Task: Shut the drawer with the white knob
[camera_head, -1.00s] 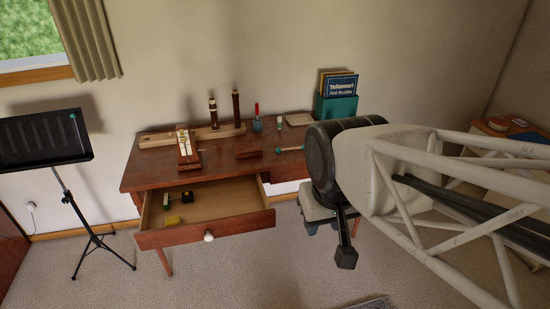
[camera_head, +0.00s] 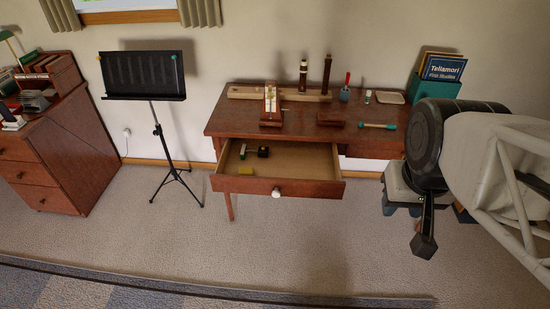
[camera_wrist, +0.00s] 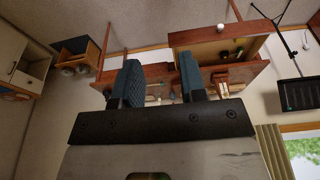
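The drawer (camera_head: 300,188) with the white knob (camera_head: 276,193) is pulled well out of the reddish wooden desk (camera_head: 225,122). In the head view my arm is at the right, and my gripper is away from the drawer, touching nothing that I can see.
A music stand (camera_head: 145,75) stands left of the desk, and a wooden cabinet (camera_head: 75,150) is farther left. Recorders, a mallet (camera_head: 378,126) and a book holder (camera_head: 432,88) are on the desk. The carpet before the drawer is clear; a rug (camera_head: 120,285) lies nearer.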

